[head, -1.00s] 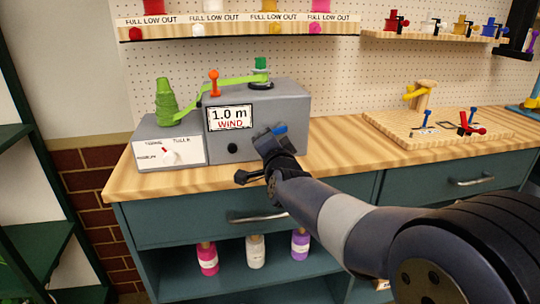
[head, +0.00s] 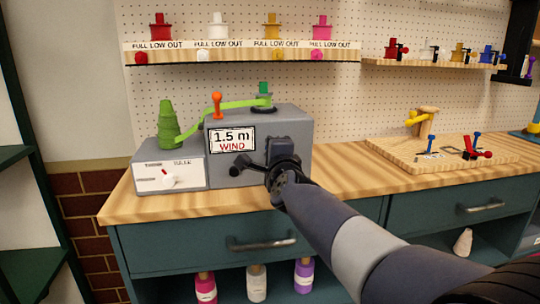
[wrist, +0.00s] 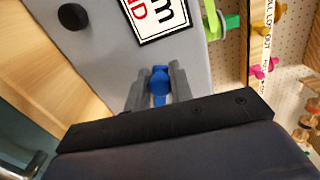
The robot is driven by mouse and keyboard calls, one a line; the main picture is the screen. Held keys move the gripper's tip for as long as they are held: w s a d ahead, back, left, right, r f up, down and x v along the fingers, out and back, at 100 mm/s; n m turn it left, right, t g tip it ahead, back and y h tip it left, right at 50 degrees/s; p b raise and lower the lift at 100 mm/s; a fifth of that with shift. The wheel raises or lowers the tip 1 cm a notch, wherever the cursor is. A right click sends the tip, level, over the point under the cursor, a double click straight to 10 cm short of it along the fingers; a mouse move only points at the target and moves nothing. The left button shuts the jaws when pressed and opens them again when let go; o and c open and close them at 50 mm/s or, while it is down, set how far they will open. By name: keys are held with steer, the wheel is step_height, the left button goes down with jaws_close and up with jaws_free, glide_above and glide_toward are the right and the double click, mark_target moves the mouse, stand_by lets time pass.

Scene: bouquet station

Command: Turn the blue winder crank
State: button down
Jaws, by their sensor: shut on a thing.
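The grey winder (head: 295,130) stands on the bench with a display (head: 232,140) reading "1.5 m WIND". The blue crank handle (wrist: 160,86) sits between the two fingers of my gripper (wrist: 157,82) in the wrist view, close to the winder's grey face. My gripper (head: 279,148) is shut on it. In the head view my gripper hides the crank. A green ribbon (head: 225,106) runs from a green cone spool (head: 167,125) past an orange post (head: 216,104) to a green spool (head: 264,92) on top of the winder.
A black knob (wrist: 72,17) is on the winder's face beside the crank. A white control box (head: 168,172) with a red-pointer dial adjoins it at left. A wooden board (head: 400,157) with small tools lies at right. Shelves of spools (head: 240,54) hang above.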

steer(key=shift+d+r, duration=0.1)
steer(key=shift+r, duration=0.15)
steer(key=c, duration=1.5)
jaws_free()
steer(key=shift+o, duration=1.2)
steer(key=shift+f, duration=0.15)
steer(key=p+v, duration=0.1)
steer(key=v, duration=0.9)
steer(key=shift+s, duration=0.35)
steer(key=shift+w+d, duration=0.1)
steer(key=b+x, duration=0.1)
steer(key=x, duration=0.9)
steer(key=shift+w, duration=0.3)
